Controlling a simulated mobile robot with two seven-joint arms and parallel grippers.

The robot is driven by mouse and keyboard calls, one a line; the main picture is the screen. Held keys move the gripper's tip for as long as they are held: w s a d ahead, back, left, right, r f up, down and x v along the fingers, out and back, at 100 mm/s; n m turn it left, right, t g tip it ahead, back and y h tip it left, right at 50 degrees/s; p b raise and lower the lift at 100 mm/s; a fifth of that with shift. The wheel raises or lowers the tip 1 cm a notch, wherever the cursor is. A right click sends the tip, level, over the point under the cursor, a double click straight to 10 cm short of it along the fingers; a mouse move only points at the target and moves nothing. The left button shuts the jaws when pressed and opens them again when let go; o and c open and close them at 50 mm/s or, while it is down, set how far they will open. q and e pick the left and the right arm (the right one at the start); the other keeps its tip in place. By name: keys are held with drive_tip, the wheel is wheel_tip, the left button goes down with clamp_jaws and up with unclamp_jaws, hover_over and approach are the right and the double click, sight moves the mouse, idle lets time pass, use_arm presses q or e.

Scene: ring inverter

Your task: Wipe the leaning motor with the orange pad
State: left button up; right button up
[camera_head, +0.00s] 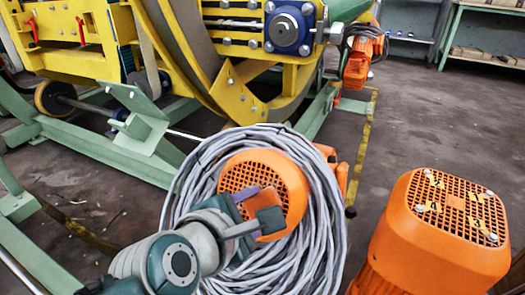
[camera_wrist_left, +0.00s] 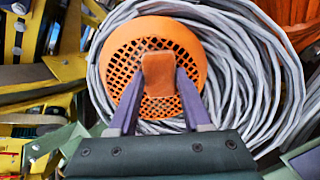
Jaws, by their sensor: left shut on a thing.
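An orange motor (camera_head: 290,182) with a round grille leans inside a coil of grey cable. In the left wrist view its grille end (camera_wrist_left: 138,30) faces the camera. My left gripper (camera_head: 259,209) is in front of this grille, shut on a small orange-brown pad (camera_wrist_left: 158,73). The pad stands out between the two purple-grey fingers and overlaps the grille in the picture. I cannot tell whether the pad touches the motor. My right gripper is not in view.
The grey cable coil (camera_head: 328,215) surrounds the motor. A larger orange motor (camera_head: 430,245) stands on the right. A yellow ring machine (camera_head: 255,95) on a green frame (camera_head: 85,150) fills the back left. Bare floor (camera_head: 430,110) lies at the back right, before a bench.

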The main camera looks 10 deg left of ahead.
sight(227, 181)
use_arm(q)
drive_tip(key=shift+d+r+p, duration=0.35)
drive_tip(key=shift+d+r, duration=0.05)
drive_tip(key=shift+d, duration=0.4)
drive_tip(key=shift+d+r+p, duration=0.3)
drive_tip(key=shift+d+r, duration=0.05)
drive_tip(key=shift+d, duration=0.4)
drive_tip(key=shift+w+a, duration=0.2)
drive_tip(key=shift+a, duration=0.45)
drive_tip(key=shift+w+a, duration=0.15)
drive_tip(key=shift+a, duration=0.5)
drive_tip(key=shift+w+a+b, duration=0.1)
drive_tip(key=shift+w+a, duration=0.15)
drive_tip(key=shift+a, duration=0.5)
drive_tip(key=shift+w+a+b, duration=0.15)
drive_tip(key=shift+w+a, duration=0.15)
drive_tip(key=shift+a, duration=0.4)
drive_tip(key=shift+w+a+b, duration=0.1)
drive_tip(key=shift+w+a, duration=0.15)
drive_tip(key=shift+a, duration=0.5)
drive_tip(key=shift+w+a+f, duration=0.15)
drive_tip(key=shift+w+a, duration=0.05)
drive_tip(key=shift+a, duration=0.35)
drive_tip(key=shift+w+a+b, duration=0.2)
drive_tip(key=shift+a+b, duration=0.1)
drive_tip(key=shift+a, duration=0.25)
drive_tip(key=shift+w+a+b, duration=0.15)
drive_tip(key=shift+a+b, duration=0.15)
drive_tip(key=shift+a, duration=0.25)
